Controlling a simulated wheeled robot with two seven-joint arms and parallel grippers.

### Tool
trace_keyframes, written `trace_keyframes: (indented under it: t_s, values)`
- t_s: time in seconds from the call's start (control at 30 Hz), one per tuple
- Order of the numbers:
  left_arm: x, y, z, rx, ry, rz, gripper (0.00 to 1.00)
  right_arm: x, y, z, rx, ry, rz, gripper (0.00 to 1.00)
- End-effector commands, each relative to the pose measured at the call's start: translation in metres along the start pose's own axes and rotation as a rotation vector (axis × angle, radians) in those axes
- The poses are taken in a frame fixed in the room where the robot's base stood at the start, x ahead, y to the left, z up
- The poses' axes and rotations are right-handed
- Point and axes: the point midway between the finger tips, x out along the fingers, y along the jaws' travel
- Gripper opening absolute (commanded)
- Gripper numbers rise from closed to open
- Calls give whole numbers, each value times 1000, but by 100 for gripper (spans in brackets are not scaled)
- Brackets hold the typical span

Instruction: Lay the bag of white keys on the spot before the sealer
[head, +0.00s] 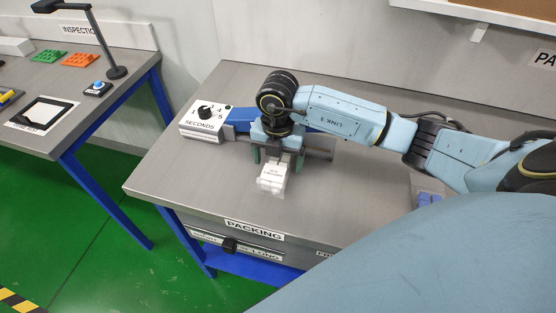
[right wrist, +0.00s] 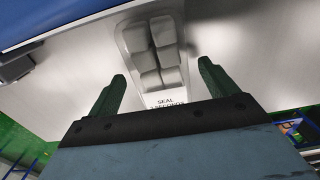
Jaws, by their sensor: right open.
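The bag of white keys (head: 271,184) is a small clear bag with a printed white label, in front of the sealer on the grey packing bench. It appears to lie flat on the bench. In the right wrist view the bag (right wrist: 152,52) shows several pale keys and the label's word "SEAL". My right gripper (head: 275,160) is open, its green fingers on either side of the bag's label end, apart from it. The sealer (head: 240,117) is blue with a white "SECONDS" dial box; my right arm hides part of it. No marked spot can be made out. My left gripper is not in view.
The packing bench (head: 185,175) is bare left of the bag. A bag with blue pieces (head: 428,198) lies at the right, partly hidden by my body. A drawer with a black knob (head: 230,245) is in the bench front. The inspection table (head: 105,68) stands apart at left.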

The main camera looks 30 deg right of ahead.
Motion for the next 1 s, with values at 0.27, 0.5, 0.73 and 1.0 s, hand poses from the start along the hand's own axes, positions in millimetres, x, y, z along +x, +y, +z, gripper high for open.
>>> trace_keyframes:
  t_s: [0.27,0.5,0.73,1.0]
  values:
    - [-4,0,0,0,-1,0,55,-61,1,1,-1,-4,4,85]
    - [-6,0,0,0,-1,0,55,-101,1,1,0,-2,3,85]
    - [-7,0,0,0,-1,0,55,-112,0,0,0,0,1,85]
    - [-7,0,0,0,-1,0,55,-112,0,0,0,0,1,85]
